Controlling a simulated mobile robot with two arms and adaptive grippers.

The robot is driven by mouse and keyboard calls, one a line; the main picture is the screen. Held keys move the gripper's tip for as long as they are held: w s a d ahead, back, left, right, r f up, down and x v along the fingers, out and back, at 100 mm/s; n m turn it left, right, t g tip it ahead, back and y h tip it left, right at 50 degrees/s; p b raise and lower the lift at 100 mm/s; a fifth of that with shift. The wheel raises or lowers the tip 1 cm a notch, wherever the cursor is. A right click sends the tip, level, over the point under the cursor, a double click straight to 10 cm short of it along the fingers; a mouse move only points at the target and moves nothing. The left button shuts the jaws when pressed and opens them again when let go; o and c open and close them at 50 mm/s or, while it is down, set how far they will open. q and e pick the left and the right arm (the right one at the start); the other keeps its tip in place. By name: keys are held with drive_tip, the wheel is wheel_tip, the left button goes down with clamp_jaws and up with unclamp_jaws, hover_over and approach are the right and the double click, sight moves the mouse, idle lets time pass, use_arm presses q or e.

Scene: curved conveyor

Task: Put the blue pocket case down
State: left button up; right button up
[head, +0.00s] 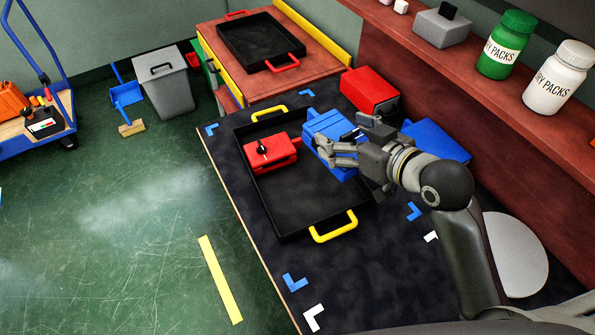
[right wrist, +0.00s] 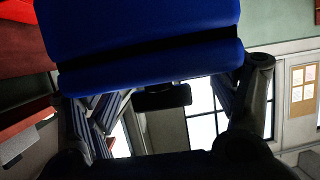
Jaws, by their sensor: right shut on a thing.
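The blue pocket case (head: 322,127) is in my right gripper (head: 345,140), over the right side of a black tray (head: 300,211) with yellow handles. The gripper's fingers are shut on it. In the right wrist view the case (right wrist: 145,30) fills the top of the picture, with fingers at both sides. From the head view I cannot tell whether its underside touches the tray or hangs above it. A red case (head: 272,152) with a black knob sits in the tray, to the left of the blue case. My left gripper is not in view.
Another blue case (head: 436,141) lies right of my gripper, partly hidden. A red case (head: 370,90) stands behind the tray. A shelf (head: 440,60) with two jars runs along the right. The tray's front part is bare. A second black tray (head: 262,42) stands farther back.

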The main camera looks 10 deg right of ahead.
drive_tip(key=s+f+n+g+y+b, duration=0.1)
drive_tip(key=s+f+n+y+b, duration=0.15)
drive_tip(key=s+f, duration=0.55)
hover_over(335, 190)
wheel_tip(335, 190, down, 12)
drive_tip(key=shift+r+b, duration=0.15)
drive_tip(key=shift+b, duration=0.25)
drive_tip(key=shift+f, duration=1.6)
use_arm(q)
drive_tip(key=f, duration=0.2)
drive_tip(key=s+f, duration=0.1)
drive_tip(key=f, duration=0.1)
